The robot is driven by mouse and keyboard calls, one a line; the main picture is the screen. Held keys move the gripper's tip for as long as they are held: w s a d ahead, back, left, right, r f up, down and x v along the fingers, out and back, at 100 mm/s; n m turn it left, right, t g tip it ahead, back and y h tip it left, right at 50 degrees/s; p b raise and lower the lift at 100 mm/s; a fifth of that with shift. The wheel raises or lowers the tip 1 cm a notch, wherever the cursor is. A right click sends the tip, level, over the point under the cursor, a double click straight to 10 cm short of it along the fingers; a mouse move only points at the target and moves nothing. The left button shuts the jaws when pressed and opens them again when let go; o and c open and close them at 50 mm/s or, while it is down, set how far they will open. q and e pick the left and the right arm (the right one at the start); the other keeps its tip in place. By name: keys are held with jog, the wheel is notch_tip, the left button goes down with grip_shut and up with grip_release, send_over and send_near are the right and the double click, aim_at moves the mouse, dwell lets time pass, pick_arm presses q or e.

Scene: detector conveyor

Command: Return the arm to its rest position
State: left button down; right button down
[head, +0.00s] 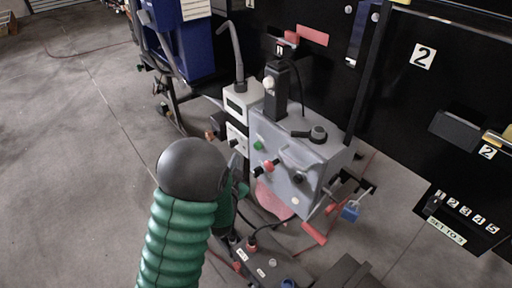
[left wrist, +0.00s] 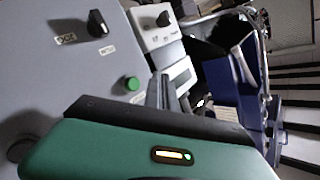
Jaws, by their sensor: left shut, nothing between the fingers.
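My left arm, with a green ribbed sleeve and a dark round joint, comes up from the bottom in the head view. My left gripper (head: 234,163) is mostly hidden behind that joint. Its slim grey fingertips show just left of the grey control box (head: 324,163). In the left wrist view my left gripper (left wrist: 164,90) is shut and empty, in front of the box face with its green button (left wrist: 132,83) and black knob (left wrist: 97,24). I cannot tell whether the fingers touch the box. My right gripper is not in view.
A white unit (head: 242,101) with a grey curved pipe stands beside the box. A blue bin (head: 190,48) is behind. A black panel (head: 400,95) fills the right. A low dark pedal-like unit (head: 268,268) sits near the arm. Bare concrete floor (head: 70,150) lies open at left.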

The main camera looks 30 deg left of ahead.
pick_arm(q)
jog(key=s+d+f+n+g+h, duration=0.2)
jog(key=s+d+f+g+h, duration=0.45)
jog(key=d, duration=0.45)
jog(key=s+d+g, duration=0.3)
jog(key=s, duration=0.5)
jog(key=s+d+g, duration=0.3)
jog(key=s, duration=0.5)
jog(key=w+p+v, duration=0.2)
jog(key=p+v, duration=1)
jog(key=p, duration=0.1)
jog(key=shift+w+a+r+n+p, duration=0.2)
jog(key=shift+w+r+n+p, duration=0.2)
jog(key=shift+w+r, duration=0.25)
